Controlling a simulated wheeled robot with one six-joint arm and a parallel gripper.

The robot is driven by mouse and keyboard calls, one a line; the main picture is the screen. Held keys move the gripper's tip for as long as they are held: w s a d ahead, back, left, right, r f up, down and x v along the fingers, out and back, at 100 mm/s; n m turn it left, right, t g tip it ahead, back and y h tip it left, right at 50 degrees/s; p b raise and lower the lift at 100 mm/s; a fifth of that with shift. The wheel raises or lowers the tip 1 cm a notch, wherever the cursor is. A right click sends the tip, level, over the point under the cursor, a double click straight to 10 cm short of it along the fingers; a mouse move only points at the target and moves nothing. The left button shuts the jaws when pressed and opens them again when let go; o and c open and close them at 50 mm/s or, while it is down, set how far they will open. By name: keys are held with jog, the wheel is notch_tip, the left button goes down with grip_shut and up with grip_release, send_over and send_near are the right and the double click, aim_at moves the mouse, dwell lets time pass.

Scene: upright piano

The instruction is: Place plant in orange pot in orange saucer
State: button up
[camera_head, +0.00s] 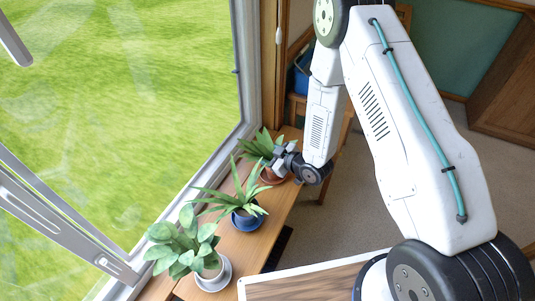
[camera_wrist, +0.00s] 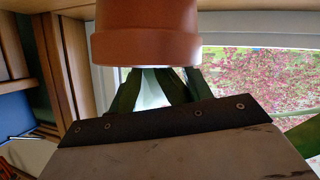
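The plant in the orange pot (camera_head: 272,175) is at the far end of the wooden sill table, its green leaves (camera_head: 256,146) spreading around my gripper (camera_head: 281,154). In the wrist view the orange pot (camera_wrist: 146,35) is large and appears upside down, with its rim towards my gripper's dark edge and leaves between them. My gripper is right at the plant, beside or above the pot. Its fingertips are not clear, so I cannot tell whether they touch or grip it. I cannot make out the orange saucer.
A spiky plant in a blue pot (camera_head: 246,218) and a broad-leaved plant in a white pot (camera_head: 212,267) on a pale saucer stand nearer along the narrow table (camera_head: 247,246). The window (camera_head: 150,100) borders its left side. Carpeted floor lies to the right.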

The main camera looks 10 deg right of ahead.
jog(key=shift+r, duration=0.15)
jog(key=v, duration=1.2)
jog(key=w+d+r+m+g+h, duration=0.1)
jog(key=w+d+r+h, duration=0.35)
jog(key=r, duration=0.35)
jog(key=s+d+r+m+g+h, duration=0.1)
jog(key=s+d+r+m+h, duration=0.15)
jog(key=r, duration=0.35)
jog(key=s+d+r+m+g+h, duration=0.1)
jog(key=s+d+r+h, duration=0.1)
jog(key=d+r, duration=0.25)
jog(key=s+a+r+m+g, duration=0.1)
jog(key=s+r+m+g, duration=0.1)
jog(key=s+r, duration=0.3)
jog(key=s+a+r+m+g, duration=0.1)
jog(key=s+r, duration=0.5)
jog(key=s, duration=0.6)
jog(key=s+a+r+m+g, duration=0.1)
jog(key=s+r+m+g, duration=0.2)
jog(key=s, duration=0.6)
notch_tip(320, 180, up, 3)
jog(key=shift+f, duration=0.25)
